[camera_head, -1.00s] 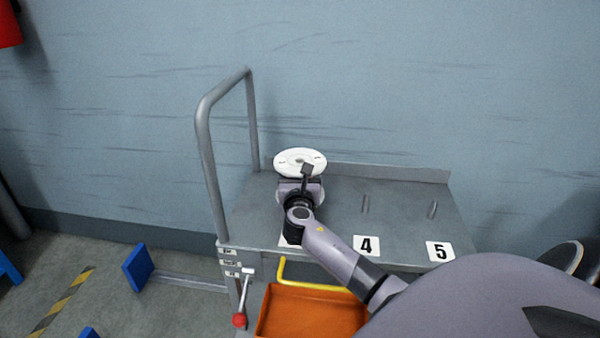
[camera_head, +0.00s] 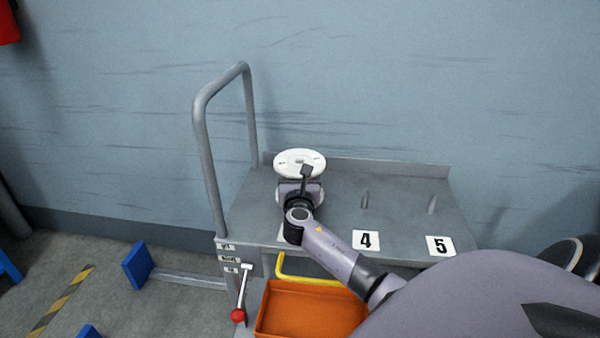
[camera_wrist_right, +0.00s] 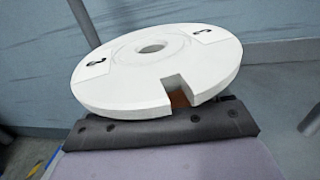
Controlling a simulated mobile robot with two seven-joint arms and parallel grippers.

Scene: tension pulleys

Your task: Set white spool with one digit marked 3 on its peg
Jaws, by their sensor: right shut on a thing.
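The white spool (camera_head: 299,159) is a round disc with a centre hole, and it sits in my right gripper (camera_head: 302,178) above the back left of the grey shelf. Two bare pegs (camera_head: 364,200) (camera_head: 432,204) stand behind labels 4 and 5. Any peg under the spool is hidden by my arm. My left gripper is out of view.
The grey shelf (camera_head: 400,190) has a low back lip and a tall tube handle (camera_head: 204,150) on its left. Label 4 (camera_head: 366,240) and label 5 (camera_head: 440,246) lie along its front edge. An orange bin (camera_head: 305,312) and a red-knobbed lever (camera_head: 238,315) are below.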

